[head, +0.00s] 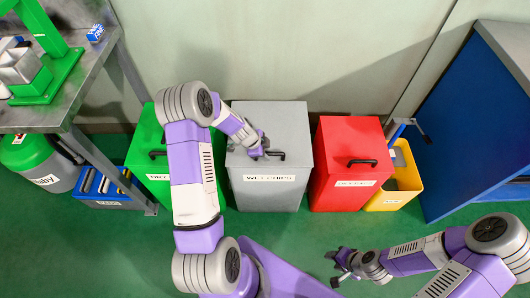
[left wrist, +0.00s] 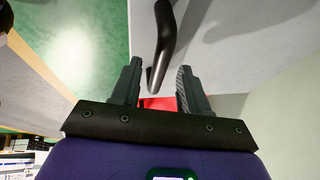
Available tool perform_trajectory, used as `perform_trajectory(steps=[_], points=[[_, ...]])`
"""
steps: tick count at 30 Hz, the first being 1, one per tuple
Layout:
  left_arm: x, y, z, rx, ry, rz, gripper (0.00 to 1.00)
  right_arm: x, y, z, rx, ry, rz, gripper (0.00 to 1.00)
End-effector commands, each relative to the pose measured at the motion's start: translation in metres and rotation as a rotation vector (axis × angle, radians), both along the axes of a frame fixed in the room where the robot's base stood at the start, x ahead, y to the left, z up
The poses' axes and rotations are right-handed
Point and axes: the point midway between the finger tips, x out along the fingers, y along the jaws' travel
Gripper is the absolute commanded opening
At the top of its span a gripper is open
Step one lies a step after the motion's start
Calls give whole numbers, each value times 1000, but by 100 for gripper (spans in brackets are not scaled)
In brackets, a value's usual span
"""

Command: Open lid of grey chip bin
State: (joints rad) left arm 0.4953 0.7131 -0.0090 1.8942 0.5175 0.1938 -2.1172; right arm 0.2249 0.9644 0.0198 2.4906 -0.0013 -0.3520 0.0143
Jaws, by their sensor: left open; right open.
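The grey chip bin (head: 270,188) stands in the middle of the row in the head view, its lid (head: 275,122) closed. Its front label reads "WET CHIPS". A black handle (head: 275,155) sits near the front edge of the lid. My left gripper (head: 262,152) is at that handle, over the lid. In the left wrist view the handle (left wrist: 163,45) runs between the two open fingers, with gaps on both sides. My right gripper (head: 336,268) is open and empty above the green floor at the lower right, away from the bins.
A green bin (head: 148,140) stands left of the grey bin, partly behind my left arm. A red bin (head: 345,150) stands on its right, then a yellow bin (head: 402,185). A workbench (head: 60,100) is at left, a blue cabinet (head: 475,120) at right. The floor in front is clear.

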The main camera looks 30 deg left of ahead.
Motion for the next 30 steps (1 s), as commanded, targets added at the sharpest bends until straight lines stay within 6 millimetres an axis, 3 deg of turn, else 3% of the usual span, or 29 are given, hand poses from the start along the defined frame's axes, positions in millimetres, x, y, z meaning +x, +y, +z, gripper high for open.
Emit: perform_trajectory(steps=[8,17,30], points=[[1,-1,-2,0,0,1,44,0,0,0,0,0,0,43],[1,-1,-2,0,0,1,0,0,0,0,0,0,0,43],[0,2,3,-5,9,4,0,0,0,4,0,0,0,43]])
